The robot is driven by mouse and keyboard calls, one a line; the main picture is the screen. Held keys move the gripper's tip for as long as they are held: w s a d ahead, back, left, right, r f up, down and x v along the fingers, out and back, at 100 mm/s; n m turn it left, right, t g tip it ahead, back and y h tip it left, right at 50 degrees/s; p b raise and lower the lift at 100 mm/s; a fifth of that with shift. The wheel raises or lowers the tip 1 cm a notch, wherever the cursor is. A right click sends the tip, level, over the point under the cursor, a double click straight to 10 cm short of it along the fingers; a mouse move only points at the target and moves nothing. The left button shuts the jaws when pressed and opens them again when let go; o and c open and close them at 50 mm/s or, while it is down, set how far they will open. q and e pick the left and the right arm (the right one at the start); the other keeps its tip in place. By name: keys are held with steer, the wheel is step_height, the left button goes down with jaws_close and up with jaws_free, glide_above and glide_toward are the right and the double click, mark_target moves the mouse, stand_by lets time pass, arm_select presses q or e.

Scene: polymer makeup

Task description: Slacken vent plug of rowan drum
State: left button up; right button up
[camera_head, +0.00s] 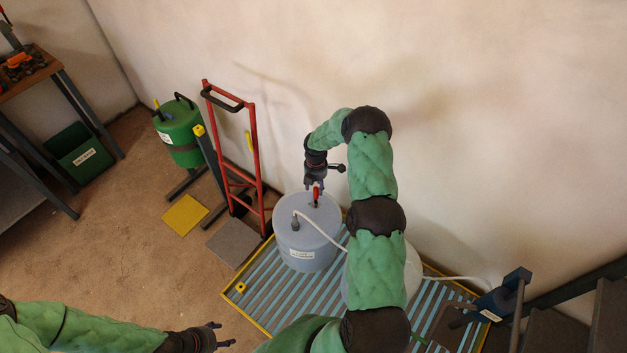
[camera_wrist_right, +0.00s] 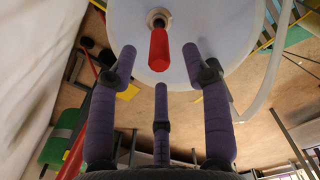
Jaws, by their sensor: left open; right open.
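A grey-blue drum (camera_head: 305,240) stands on the slatted tray (camera_head: 262,290); its small label is too small to read, so I cannot confirm it is the rowan drum. A red plug (camera_wrist_right: 159,48) rises from a pale round fitting on the drum's top in the right wrist view; it also shows in the head view (camera_head: 316,192). My right gripper (camera_head: 315,183) is above the drum top, close to the plug. Its three fingers (camera_wrist_right: 160,66) are spread and empty, with the plug beyond their tips. My left gripper (camera_head: 221,334) is open and empty, low in the head view.
A white hose (camera_head: 325,234) runs from a grey fitting on the drum. A paler drum (camera_head: 413,270) is partly hidden behind my right arm. A red hand truck (camera_head: 256,160) and green drum (camera_head: 180,135) stand left. A blue device (camera_head: 500,300) stands at right.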

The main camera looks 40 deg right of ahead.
mark_target(315, 198)
step_height(315, 198, down, 7)
steer(key=shift+f+b, duration=0.1)
steer(key=shift+b, duration=0.35)
jaws_close()
steer(key=shift+b, duration=0.3)
stand_by(0.7)
